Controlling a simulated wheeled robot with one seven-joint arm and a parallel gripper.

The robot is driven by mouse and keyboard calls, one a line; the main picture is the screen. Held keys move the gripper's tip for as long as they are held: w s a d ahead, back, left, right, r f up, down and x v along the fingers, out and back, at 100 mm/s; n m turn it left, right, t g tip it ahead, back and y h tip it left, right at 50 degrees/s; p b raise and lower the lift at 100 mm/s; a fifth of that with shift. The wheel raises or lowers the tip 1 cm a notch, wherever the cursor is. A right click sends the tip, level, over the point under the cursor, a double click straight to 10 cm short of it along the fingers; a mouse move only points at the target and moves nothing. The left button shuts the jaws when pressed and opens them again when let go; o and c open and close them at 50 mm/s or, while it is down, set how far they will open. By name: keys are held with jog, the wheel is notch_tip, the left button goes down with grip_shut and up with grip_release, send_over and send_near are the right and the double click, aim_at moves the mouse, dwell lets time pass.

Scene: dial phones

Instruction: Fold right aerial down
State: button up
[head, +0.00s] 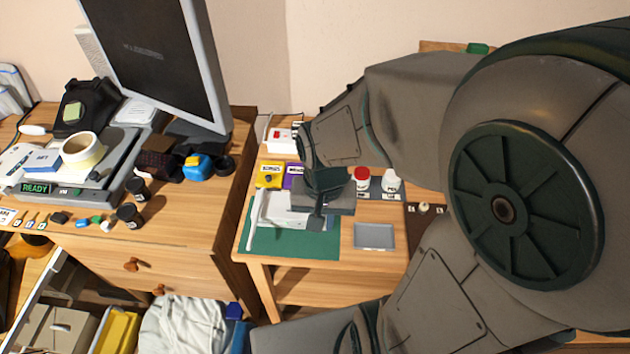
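A white box-shaped device (279,209) lies on a green mat (318,245) on the small wooden table. A thin white bar (255,222), which looks like an aerial, runs along its left side. My gripper (316,222) is over the right part of the device, with a dark finger pointing down near its right edge. The gripper body hides that side, so I cannot make out a right aerial. I cannot tell whether the finger touches the device, or whether the gripper is open or shut.
Yellow (269,174) and purple (293,176) boxes stand behind the device. A red-capped jar (361,179) and a white jar (391,181) stand to the right, behind a grey tray (374,236). A desk with a monitor (160,55) is at left. My arm blocks the right side.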

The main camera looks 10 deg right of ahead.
jog(key=f+b, duration=0.2)
jog(key=s+f+b, duration=0.1)
jog(key=f+b, duration=0.3)
jog(key=shift+s+a, duration=0.2)
jog(key=shift+a, duration=0.05)
dwell(0.3)
jog(key=o, duration=0.7)
jog(key=shift+c, duration=0.2)
jog(key=shift+r, duration=0.1)
notch_tip(320, 180, up, 6)
jog(key=p, duration=0.5)
jog(key=shift+p, duration=0.3)
